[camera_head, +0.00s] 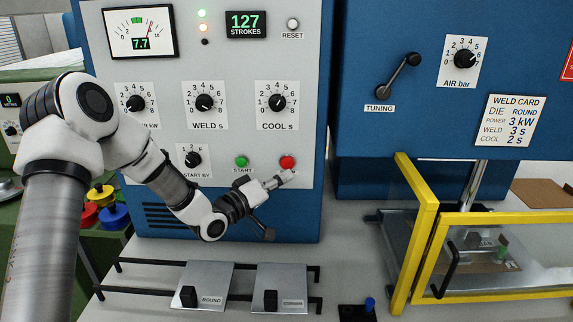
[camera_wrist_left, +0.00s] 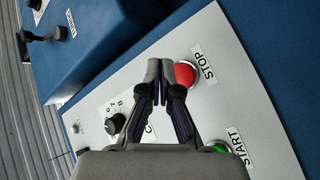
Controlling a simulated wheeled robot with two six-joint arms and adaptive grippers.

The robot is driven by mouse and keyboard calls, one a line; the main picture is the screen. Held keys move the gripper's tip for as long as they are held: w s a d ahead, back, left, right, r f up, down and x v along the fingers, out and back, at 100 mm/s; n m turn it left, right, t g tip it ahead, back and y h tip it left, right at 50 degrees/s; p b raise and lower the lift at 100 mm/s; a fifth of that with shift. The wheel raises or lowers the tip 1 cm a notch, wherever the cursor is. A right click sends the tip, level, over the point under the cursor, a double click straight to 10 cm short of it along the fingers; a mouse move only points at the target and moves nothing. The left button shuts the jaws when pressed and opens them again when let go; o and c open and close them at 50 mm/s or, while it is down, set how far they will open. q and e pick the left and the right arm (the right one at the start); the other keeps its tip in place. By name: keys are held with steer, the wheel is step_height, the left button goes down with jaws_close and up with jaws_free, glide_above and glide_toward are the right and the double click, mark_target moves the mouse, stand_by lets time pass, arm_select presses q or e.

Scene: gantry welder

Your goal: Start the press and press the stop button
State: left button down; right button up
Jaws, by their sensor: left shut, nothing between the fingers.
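The red STOP button (camera_head: 288,161) is on the grey control panel at its lower right. The green START button (camera_head: 241,161) is to its left. My left gripper (camera_head: 289,176) is just below the STOP button in the head view, shut and empty. In the left wrist view the closed fingertips (camera_wrist_left: 160,69) are right beside the red STOP button (camera_wrist_left: 186,74), at its left edge. I cannot tell whether they touch it. The green START button (camera_wrist_left: 217,147) is partly hidden by the gripper in that view. My right gripper is not in view.
Knobs for weld (camera_head: 204,103) and cool (camera_head: 277,103) sit above the buttons, with a strokes display (camera_head: 246,25) reading 127. ROUND (camera_head: 207,276) and CORNER (camera_head: 283,279) dies lie on rails below. A yellow-framed guard (camera_head: 424,240) stands at the right.

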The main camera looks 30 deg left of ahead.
mark_target(294, 164)
arm_select(q)
steer(key=w, duration=0.1)
steer(key=w+a, duration=0.1)
steer(key=shift+w, duration=0.3)
stand_by(1.2)
steer(key=shift+w+a+b, duration=0.15)
steer(key=shift+w+b, duration=0.15)
steer(key=shift+w, duration=0.1)
steer(key=shift+w+a, duration=0.2)
steer(key=shift+w, duration=0.2)
stand_by(0.7)
steer(key=shift+s, duration=0.15)
steer(key=shift+s+d, duration=0.35)
steer(key=shift+s, duration=0.35)
